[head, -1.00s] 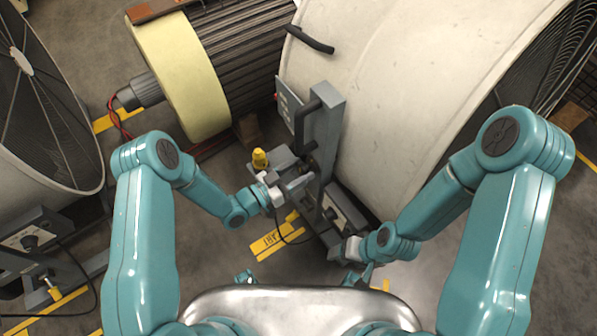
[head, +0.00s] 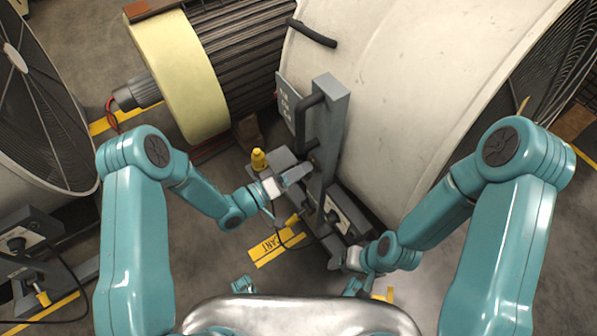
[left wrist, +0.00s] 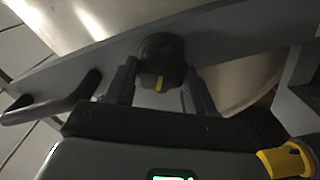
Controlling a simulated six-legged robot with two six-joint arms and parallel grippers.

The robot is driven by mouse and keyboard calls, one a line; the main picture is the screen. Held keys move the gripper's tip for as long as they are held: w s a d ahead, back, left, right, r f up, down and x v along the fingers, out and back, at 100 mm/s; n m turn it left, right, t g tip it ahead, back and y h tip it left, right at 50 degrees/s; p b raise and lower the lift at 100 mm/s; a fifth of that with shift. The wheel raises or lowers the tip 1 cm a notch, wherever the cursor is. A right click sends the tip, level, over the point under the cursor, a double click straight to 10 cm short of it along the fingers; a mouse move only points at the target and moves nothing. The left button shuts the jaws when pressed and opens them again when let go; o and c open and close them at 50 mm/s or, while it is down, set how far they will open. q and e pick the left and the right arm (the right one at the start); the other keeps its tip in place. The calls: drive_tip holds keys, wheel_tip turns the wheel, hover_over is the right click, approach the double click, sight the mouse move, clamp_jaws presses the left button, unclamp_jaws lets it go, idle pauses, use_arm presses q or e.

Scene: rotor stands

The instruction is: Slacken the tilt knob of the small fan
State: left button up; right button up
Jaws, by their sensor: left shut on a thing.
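The tilt knob (left wrist: 161,52) is dark and round, with a yellow mark on its rim, on a grey bar of the fan stand in the left wrist view. My left gripper (left wrist: 160,78) is shut on it, one finger on each side. In the head view my left gripper (head: 298,174) reaches the grey upright (head: 327,130) of the stand beside the white fan drum (head: 400,90); the knob is hard to make out there. My right gripper (head: 346,259) is low by the stand's foot; its fingers are too small to read.
A control box with a dial (head: 338,224) sits low on the stand. A yellow beacon-like piece (head: 258,159) stands left of my left gripper. Another fan (head: 40,110) stands at far left, a cream-ended motor (head: 180,80) behind.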

use_arm(q)
drive_tip(key=n, duration=0.6)
drive_tip(key=n+b, duration=0.1)
drive_tip(key=n, duration=0.2)
drive_tip(key=shift+f, duration=0.25)
drive_tip(key=shift+n, duration=0.4)
drive_tip(key=o, duration=1.1)
drive_tip(key=shift+c, duration=0.2)
drive_tip(key=p+v, duration=0.1)
drive_tip(key=v, duration=1.5)
drive_tip(key=shift+a+p, duration=0.2)
drive_tip(key=shift+p, duration=0.1)
drive_tip(key=shift+s+r, duration=0.1)
